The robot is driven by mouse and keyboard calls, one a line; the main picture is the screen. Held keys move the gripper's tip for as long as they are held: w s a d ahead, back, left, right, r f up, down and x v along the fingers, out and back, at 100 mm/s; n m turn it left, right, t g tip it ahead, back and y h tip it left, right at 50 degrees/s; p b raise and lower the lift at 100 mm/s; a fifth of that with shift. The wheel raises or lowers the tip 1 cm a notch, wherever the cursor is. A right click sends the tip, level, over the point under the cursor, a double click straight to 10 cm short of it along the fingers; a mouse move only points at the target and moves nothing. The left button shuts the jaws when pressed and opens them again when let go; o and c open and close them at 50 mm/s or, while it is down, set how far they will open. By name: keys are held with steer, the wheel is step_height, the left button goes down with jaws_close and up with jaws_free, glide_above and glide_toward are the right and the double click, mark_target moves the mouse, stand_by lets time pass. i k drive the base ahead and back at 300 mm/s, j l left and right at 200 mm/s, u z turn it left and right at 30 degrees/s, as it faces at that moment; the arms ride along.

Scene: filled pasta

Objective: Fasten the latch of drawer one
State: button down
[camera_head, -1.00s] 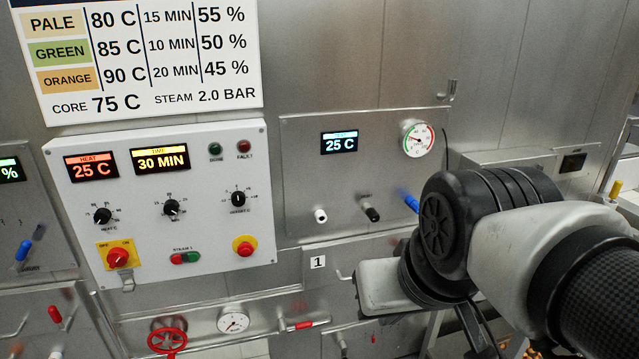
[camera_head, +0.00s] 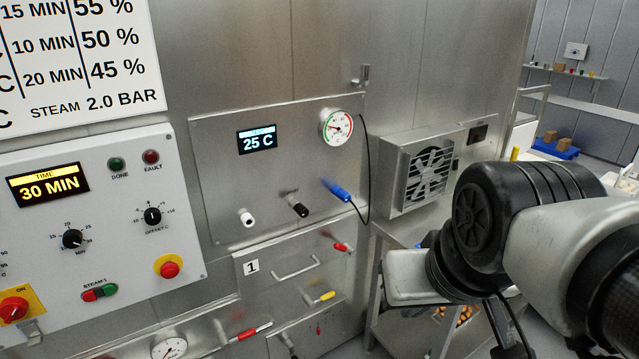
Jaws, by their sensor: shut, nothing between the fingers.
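Drawer one is the steel front marked with a "1" label (camera_head: 251,267), low in the middle of the view. A bar handle (camera_head: 295,268) crosses the drawer front (camera_head: 265,290). A small red-tipped lever (camera_head: 342,247) sits at its upper right and a yellow-tipped lever (camera_head: 325,297) at its lower right. I cannot tell which of these is the latch, or whether it is fastened. The drawer front looks flush with the cabinet. My arm reaches in from the right, its grey and black links to the right of the drawer. My gripper's fingers do not show.
Above the drawer a steel panel (camera_head: 217,189) carries a gauge (camera_head: 336,128), knobs and a blue plug with a black cable. A control box (camera_head: 100,220) is at left. A vented fan unit (camera_head: 428,175) and a cart stand right of the drawer.

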mark_target(346, 248)
steer(key=i+j+z, duration=0.1)
steer(key=i, duration=0.25)
steer(key=i+j+z, duration=0.15)
steer(key=i, duration=0.25)
steer(key=j, duration=0.3)
